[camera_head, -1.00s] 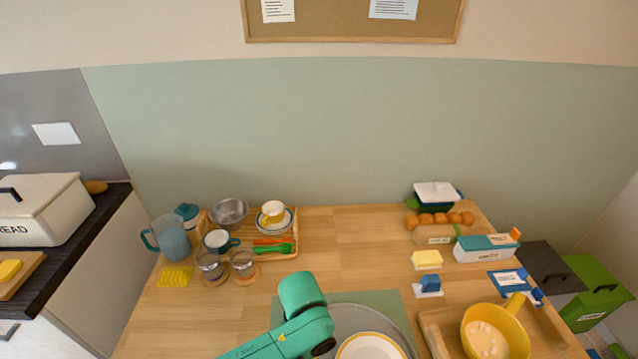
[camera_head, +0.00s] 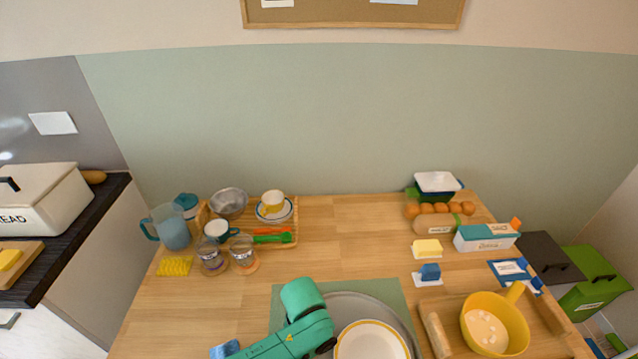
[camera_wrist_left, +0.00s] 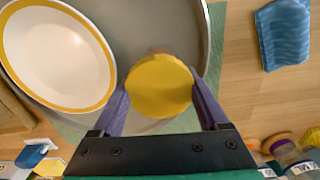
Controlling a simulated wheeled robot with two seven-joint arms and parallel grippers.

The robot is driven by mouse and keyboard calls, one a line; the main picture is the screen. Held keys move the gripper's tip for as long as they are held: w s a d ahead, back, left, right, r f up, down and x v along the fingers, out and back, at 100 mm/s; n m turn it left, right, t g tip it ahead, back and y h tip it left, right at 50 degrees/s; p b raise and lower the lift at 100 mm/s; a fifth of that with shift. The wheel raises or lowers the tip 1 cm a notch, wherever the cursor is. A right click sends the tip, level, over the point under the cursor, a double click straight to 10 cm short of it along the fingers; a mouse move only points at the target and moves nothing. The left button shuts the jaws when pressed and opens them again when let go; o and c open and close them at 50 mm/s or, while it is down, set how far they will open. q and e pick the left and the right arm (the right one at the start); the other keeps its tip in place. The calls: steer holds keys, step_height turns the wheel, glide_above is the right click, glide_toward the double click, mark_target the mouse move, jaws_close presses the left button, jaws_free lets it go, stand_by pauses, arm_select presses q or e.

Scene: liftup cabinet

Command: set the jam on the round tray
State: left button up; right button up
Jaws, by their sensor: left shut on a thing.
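My left gripper (camera_wrist_left: 160,88) is shut on a round, yellow-topped thing, taken to be the jam (camera_wrist_left: 158,86); no label shows. The wrist view has it over the grey round tray (camera_wrist_left: 206,40), beside a white plate with a yellow rim (camera_wrist_left: 58,55). I cannot tell whether it touches the tray. In the head view the round tray (camera_head: 347,297) lies on a green mat at the front, with the plate (camera_head: 370,342) on it. My teal left arm covers the tray's left part, and the jam and left gripper are hidden. My right gripper is not in view.
A blue cloth (camera_head: 226,349) lies left of the mat. A wooden tray with a yellow pot (camera_head: 493,325) stands to the right. Two glass jars (camera_head: 244,256) and a wooden rack of dishes (camera_head: 284,239) stand at the back left. The middle of the table is clear.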

arm_select(q)
steer(key=shift+f, duration=0.3)
steer(key=shift+f, duration=0.55)
steer(key=o, duration=1.6)
steer(key=shift+c, duration=0.2)
steer(key=shift+r, duration=0.1)
step_height(320, 180, up, 8)
steer(key=p, duration=0.9)
steer(key=shift+r+p, duration=0.2)
steer(key=shift+p, duration=0.1)
steer(key=shift+r+p, duration=0.4)
steer(key=shift+r, duration=1)
steer(key=s+r, duration=0.2)
steer(key=s, duration=1.4)
steer(key=shift+d+r, duration=0.3)
steer(key=shift+d, duration=0.1)
